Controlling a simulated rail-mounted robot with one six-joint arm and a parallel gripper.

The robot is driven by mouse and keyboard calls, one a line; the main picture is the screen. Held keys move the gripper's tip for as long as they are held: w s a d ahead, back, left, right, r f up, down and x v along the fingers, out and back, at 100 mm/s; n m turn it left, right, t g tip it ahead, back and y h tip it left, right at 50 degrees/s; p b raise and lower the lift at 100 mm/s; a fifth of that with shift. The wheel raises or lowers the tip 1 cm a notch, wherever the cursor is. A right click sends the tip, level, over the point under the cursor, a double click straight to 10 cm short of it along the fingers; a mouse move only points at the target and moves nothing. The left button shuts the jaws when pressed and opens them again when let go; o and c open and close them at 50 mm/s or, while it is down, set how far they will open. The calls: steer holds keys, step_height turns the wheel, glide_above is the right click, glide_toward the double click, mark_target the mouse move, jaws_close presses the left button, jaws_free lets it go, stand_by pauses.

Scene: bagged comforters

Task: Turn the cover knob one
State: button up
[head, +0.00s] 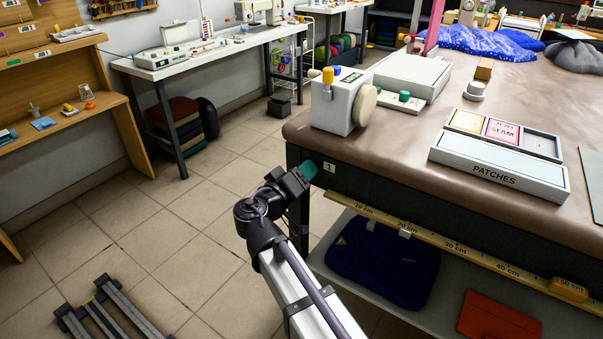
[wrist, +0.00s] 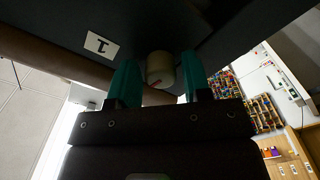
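A round cream knob (wrist: 160,66) with a small red mark is on the dark side panel of the table, in the wrist view. A white label with a 1 (wrist: 101,45) is near it; the label also shows in the head view (head: 329,167). My gripper (wrist: 160,78) has its two teal fingers apart, one on each side of the knob in the picture, with gaps visible. I cannot tell how deep the knob sits between the fingers. In the head view my gripper (head: 308,170) is at the table's near left corner and the knob is hidden.
The brown padded table (head: 400,160) carries a white box-shaped device (head: 337,105) above my gripper and a PATCHES tray (head: 495,172). A yellow ruler rail (head: 450,245) runs along its side. A shelf below holds a blue folded bag (head: 385,262).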

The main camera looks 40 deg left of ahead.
steer(key=shift+o, duration=1)
steer(key=s, duration=1)
steer(key=shift+s, duration=0.4)
